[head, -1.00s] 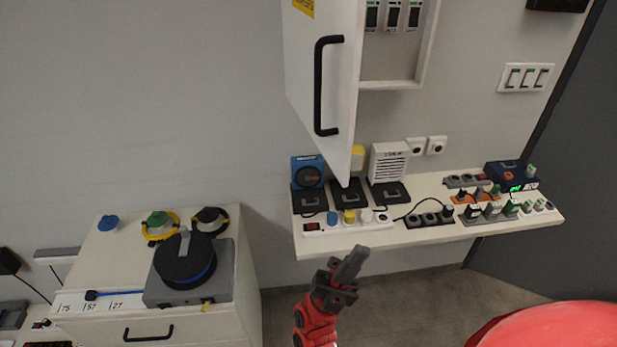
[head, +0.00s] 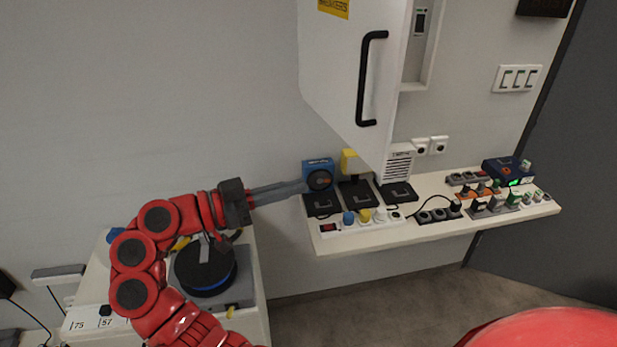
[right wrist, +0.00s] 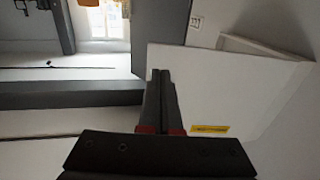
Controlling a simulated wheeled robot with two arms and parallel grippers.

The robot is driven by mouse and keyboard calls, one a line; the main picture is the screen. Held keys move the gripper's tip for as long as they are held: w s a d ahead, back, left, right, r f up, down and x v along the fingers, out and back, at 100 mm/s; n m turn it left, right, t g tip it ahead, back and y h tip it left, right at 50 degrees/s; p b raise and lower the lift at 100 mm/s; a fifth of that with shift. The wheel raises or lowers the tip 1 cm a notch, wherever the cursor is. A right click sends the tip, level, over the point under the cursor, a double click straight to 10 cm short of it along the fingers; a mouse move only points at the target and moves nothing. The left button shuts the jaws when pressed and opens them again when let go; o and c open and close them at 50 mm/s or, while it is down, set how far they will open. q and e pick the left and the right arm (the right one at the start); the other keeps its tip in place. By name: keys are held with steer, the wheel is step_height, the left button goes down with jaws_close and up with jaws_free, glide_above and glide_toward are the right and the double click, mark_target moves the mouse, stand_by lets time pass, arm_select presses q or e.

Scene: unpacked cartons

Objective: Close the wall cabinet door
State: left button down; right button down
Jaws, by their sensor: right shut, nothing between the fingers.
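The wall cabinet door (head: 335,70) is white with a black bar handle (head: 366,80) and a yellow label. It stands partly open, hiding much of the cabinet (head: 417,70) behind it.
A wall shelf (head: 345,241) below the door carries sockets, plugs and black boxes. A white drawer unit (head: 85,318) with a black reel (head: 205,270) stands at lower left, partly behind my arm. Wall switches (head: 517,78) are at right. The wall left of the door is bare.

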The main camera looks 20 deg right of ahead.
mark_target(373, 168)
steer(key=d+p, duration=0.3)
steer(key=d, duration=0.1)
steer(key=d+p, duration=0.3)
steer(key=d, duration=0.1)
steer(key=s+d+p, duration=0.1)
steer(key=d+p, duration=0.2)
steer(key=d, duration=0.1)
steer(key=shift+d+r+p, duration=0.15)
steer(key=shift+d+p, duration=0.15)
steer(key=shift+p, duration=0.05)
steer(key=shift+d, duration=0.45)
